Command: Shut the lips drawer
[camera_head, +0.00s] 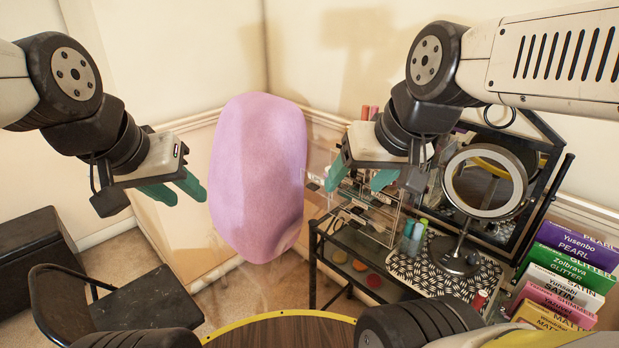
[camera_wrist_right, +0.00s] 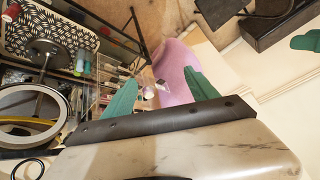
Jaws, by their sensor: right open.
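A clear organizer (camera_head: 378,222) with small drawers stands on the dark vanity shelf, partly hidden by my right gripper. A small clear part (camera_head: 316,180) sticks out at its left, seemingly an open drawer; I cannot read a lips label. In the right wrist view, a clear drawer-like piece (camera_wrist_right: 158,88) shows between the fingers. My right gripper (camera_head: 363,178) is open, its green fingers above and in front of the organizer; they also show in the wrist view (camera_wrist_right: 160,94). I cannot tell whether they touch it. My left gripper (camera_head: 174,190) is apart, at the left, fingers spread and empty.
A pink rounded form (camera_head: 258,175) stands between the arms. A round mirror (camera_head: 485,182) and small bottles (camera_head: 413,236) are right of the organizer. Boxes (camera_head: 565,275) are stacked far right. A dark chair (camera_head: 140,300) is lower left.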

